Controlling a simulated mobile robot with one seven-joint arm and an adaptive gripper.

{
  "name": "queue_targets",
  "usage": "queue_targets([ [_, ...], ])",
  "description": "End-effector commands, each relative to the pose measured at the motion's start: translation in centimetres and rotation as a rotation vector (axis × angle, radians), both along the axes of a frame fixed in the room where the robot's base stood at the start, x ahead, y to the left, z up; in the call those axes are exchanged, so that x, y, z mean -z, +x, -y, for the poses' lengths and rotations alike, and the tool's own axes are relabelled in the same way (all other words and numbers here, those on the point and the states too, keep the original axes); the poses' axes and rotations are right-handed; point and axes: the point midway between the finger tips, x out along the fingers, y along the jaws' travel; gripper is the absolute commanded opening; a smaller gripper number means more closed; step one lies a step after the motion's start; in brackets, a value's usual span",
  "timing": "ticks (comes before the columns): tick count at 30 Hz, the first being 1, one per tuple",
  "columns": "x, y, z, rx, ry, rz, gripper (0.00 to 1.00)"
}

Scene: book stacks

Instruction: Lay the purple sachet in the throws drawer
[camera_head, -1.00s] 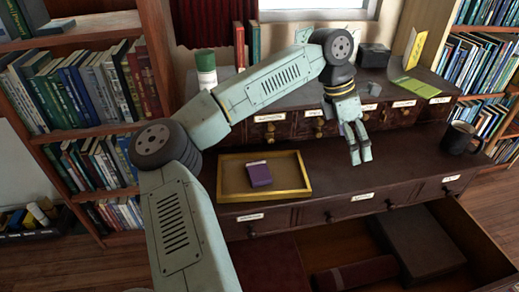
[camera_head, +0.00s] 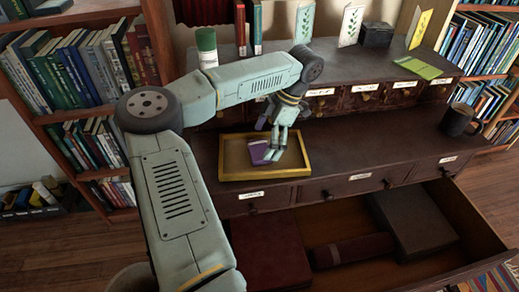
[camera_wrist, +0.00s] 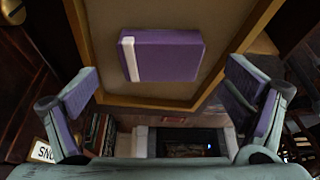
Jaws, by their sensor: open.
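The purple sachet (camera_head: 258,152) lies in a shallow yellow-rimmed tray (camera_head: 300,168) on the desk. In the wrist view the sachet (camera_wrist: 170,55) is a purple block with a white band near its left end. My gripper (camera_head: 274,150) is over the tray, close to the sachet and partly covering it. In the wrist view its two fingers (camera_wrist: 162,78) are spread wide, with the sachet ahead between them and nothing held. A large lower drawer (camera_head: 475,215) stands pulled out below the desk top. I cannot read its label.
The open drawer holds a dark red box (camera_head: 268,250), a dark red roll-like item (camera_head: 352,248) and a brown box (camera_head: 412,222), with bare floor between them. A dark mug (camera_head: 457,120) stands at the desk's right. Small labelled drawers line the back.

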Motion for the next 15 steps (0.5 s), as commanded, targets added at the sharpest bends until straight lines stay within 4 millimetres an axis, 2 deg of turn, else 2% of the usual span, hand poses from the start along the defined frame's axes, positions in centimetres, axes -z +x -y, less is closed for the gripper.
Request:
queue_targets([
  [6, 2.2, -0.3, -0.9, 0.000, -0.001, -0.001, 0.94],
  [13, 2.4, -0.3, -1.0, 0.001, -0.001, 0.000, 0.94],
  [15, 2.4, -0.3, -1.0, 0.001, -0.001, 0.000, 0.91],
])
